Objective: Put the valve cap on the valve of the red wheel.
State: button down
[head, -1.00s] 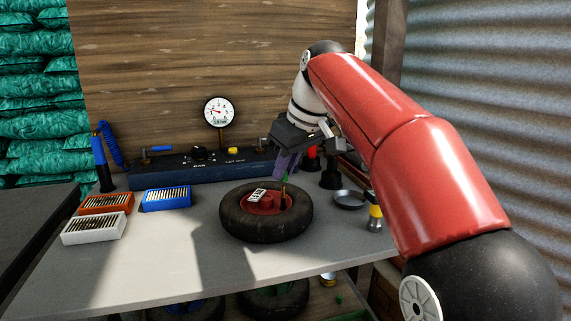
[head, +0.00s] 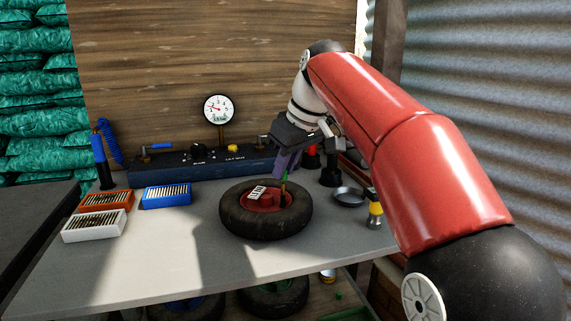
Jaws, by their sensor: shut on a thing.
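The red wheel (head: 259,200) lies flat on the bench, its red hub inside a black tyre (head: 263,228) with a white label on the hub. Its brass-coloured valve (head: 283,191) stands up on the right side of the hub. My gripper (head: 285,173) is above the valve, pointing down, shut on a small green valve cap (head: 285,178). The cap is at the valve's top; I cannot tell whether they touch. The fingers hide part of the cap.
A blue box with a pressure gauge (head: 218,109) stands behind the wheel. Orange (head: 105,201), blue (head: 166,196) and white (head: 94,226) trays stand left. A round metal dish (head: 348,197) and a yellow-banded bottle (head: 375,213) stand right. The bench front (head: 215,262) is clear.

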jog(key=shift+f+b, duration=0.55)
jog(key=shift+f, duration=0.75)
dwell(0.9)
jog(key=c, duration=0.7)
grip_release()
jog(key=shift+c, duration=0.2)
notch_tip(320, 180, up, 3)
jog(key=p, duration=0.3)
jog(key=shift+r+p, duration=0.3)
jog(key=shift+r, duration=2.2)
